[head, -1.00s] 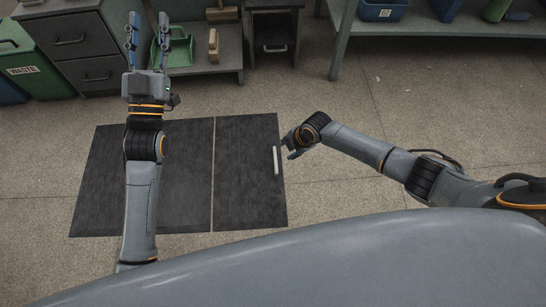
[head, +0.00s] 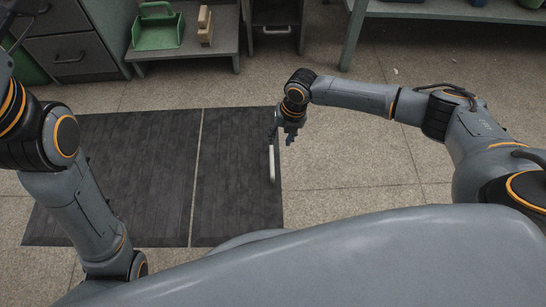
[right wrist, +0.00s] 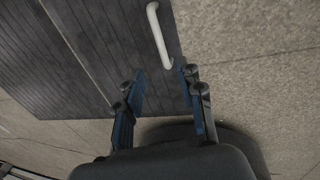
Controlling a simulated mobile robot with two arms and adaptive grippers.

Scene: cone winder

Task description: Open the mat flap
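The dark, ribbed mat (head: 120,175) lies on the floor, with a thin light seam dividing off its narrower right-hand flap (head: 232,180). A white bar handle (head: 271,166) runs along the flap's right edge. The flap lies flat. My right gripper (head: 281,136) is over the mat's right edge, close to the handle's far end. In the right wrist view its blue-padded fingers (right wrist: 164,80) are apart and empty. The handle (right wrist: 159,36) shows just beyond the fingertips, between their lines. My left gripper is outside the head view; only its arm shows at the left.
A green caddy (head: 158,27) and a wooden block (head: 205,25) sit on a low shelf (head: 190,47) behind the mat. Grey drawers (head: 70,45) stand at the back left, and a bench leg (head: 352,38) at the back right. Floor right of the mat is clear.

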